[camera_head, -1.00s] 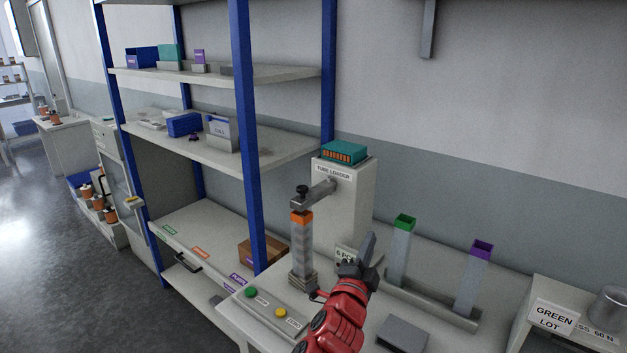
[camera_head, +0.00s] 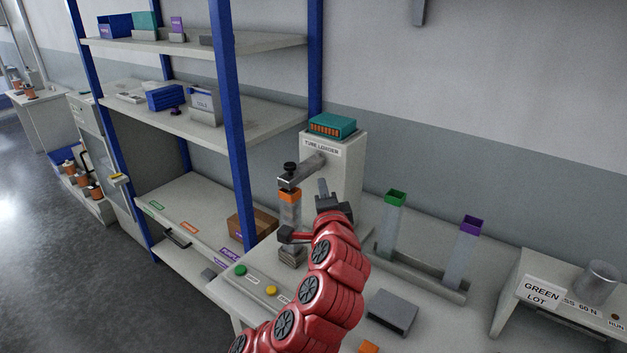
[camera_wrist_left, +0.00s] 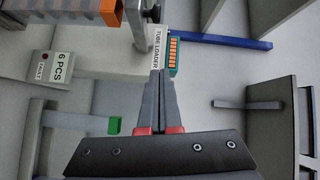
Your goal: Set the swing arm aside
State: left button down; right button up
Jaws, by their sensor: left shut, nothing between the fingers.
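The swing arm (camera_head: 308,170) is a grey bar reaching out from the tube loader (camera_head: 343,175), with a black knob (camera_head: 290,168) at its outer end. That end sits above the orange-topped tube (camera_head: 289,212). In the left wrist view the swing arm (camera_wrist_left: 135,22) shows at the top edge, next to the orange tube top (camera_wrist_left: 108,10). My left gripper (camera_head: 323,187) is shut and empty, just right of the tube and a little below the bar; no contact shows. Its fingers (camera_wrist_left: 160,78) point toward the tube loader. My right gripper is not in view.
A green-topped tube (camera_head: 391,222) and a purple-topped tube (camera_head: 467,247) stand in a rack to the right. A panel with green and yellow buttons (camera_head: 256,280) lies in front. A blue-post shelf (camera_head: 228,130) stands left. A grey block (camera_head: 392,311) lies at the front.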

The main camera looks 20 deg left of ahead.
pick_arm(q)
jog(key=p, duration=0.3)
send_near(302, 166)
notch_tip(302, 166, up, 3)
jog(key=w+d, duration=0.2)
jog(key=d, duration=0.1)
jog(key=a+p, duration=0.1)
jog(key=a, duration=0.3)
jog(key=shift+w+a+f+p, duration=0.1)
jog(key=shift+w+f+p, duration=0.1)
jog(key=shift+p, duration=0.2)
